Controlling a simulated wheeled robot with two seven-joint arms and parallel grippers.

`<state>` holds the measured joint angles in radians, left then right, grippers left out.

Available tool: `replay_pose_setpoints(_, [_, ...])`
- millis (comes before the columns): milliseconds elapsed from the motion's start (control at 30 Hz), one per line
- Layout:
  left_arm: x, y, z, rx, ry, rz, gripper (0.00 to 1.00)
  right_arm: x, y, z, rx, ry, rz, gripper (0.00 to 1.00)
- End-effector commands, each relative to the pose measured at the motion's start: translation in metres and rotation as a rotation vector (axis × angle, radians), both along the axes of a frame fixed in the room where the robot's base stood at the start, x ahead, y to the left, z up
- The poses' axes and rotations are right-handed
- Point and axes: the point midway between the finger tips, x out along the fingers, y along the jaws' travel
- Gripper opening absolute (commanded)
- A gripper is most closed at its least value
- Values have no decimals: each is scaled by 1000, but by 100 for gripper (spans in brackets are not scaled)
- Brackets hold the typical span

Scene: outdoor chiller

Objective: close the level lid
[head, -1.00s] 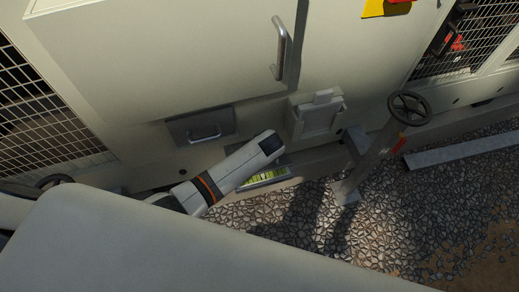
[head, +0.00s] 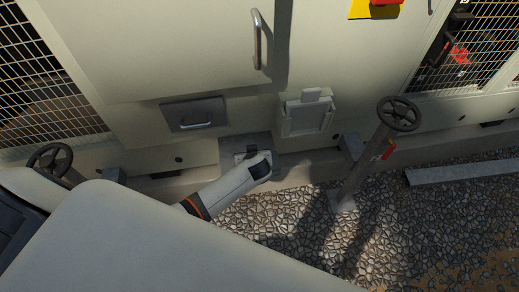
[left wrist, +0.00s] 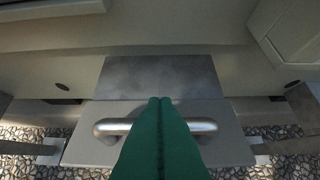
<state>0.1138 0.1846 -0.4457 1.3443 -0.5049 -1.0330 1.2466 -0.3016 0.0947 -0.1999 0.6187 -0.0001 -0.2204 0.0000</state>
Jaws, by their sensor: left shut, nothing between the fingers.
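The level lid (left wrist: 90,148) is a grey plate with a silver bar handle (left wrist: 202,126) in the left wrist view. It appears to lie flat, with a darker grey plate (left wrist: 160,77) behind it. In the head view, the lid is mostly hidden by my left gripper, and the darker plate (head: 236,142) shows behind. No yellow-green level shows now. My left gripper (left wrist: 160,102) has its green fingers shut and empty over the lid, hiding the handle's middle. I cannot tell whether they touch it. My right gripper is not in view.
A grey flap with a handle (head: 193,113) is on the cabinet to the left. A pale box (head: 306,115) is to the right. Handwheels (head: 398,113) (head: 50,159) stand on both sides. Gravel (head: 400,220) covers the ground in front.

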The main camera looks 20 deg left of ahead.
Motion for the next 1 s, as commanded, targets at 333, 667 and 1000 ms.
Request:
replay_pose_setpoints(333, [-16,-9,-16,-3,3,1,0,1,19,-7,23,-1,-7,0])
replay_pose_setpoints(667, [-21,-12,-23,-3,8,1,0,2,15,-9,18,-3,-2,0])
replay_pose_setpoints(1000, [-23,-12,-25,-3,12,1,0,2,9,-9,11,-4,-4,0])
